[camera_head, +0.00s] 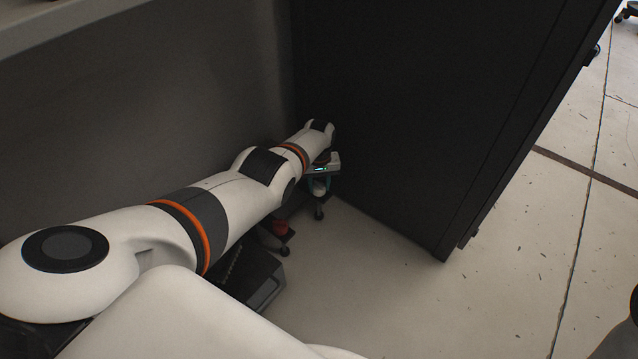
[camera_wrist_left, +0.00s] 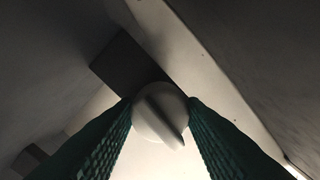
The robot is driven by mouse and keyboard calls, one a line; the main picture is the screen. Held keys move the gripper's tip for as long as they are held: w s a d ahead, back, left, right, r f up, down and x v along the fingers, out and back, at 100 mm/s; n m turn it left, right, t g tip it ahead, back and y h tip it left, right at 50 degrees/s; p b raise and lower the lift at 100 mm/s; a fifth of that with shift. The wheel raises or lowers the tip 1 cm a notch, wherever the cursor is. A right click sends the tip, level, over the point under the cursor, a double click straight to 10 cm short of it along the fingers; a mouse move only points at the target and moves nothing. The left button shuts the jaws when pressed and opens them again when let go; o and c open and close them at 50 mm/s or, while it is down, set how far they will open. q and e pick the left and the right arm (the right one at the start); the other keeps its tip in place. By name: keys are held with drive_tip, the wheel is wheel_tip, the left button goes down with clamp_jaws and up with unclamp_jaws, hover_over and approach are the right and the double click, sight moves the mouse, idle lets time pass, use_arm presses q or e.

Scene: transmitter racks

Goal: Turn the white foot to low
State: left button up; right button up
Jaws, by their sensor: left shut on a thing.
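The white foot (camera_wrist_left: 152,125) is a round white knob with a raised bar across its face, seen close up in the wrist view. The bar slants from upper left to lower right. My left gripper (camera_wrist_left: 161,108) is shut on the foot, one green ridged finger on each side. In the head view the left gripper (camera_head: 320,184) is low in the corner between the grey wall and the dark cabinet. There the white foot (camera_head: 319,187) is small and partly hidden by the gripper. Markings for low are not readable. My right gripper is not in view.
A tall dark cabinet (camera_head: 400,110) stands just right of the left gripper. A grey panel (camera_head: 150,110) rises behind my left arm. A red foot (camera_head: 281,228) shows beneath the arm. The pale floor (camera_head: 370,280) in front is clear.

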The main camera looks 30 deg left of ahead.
use_arm(q)
drive_tip(key=shift+n, duration=0.6)
drive_tip(key=o, duration=1)
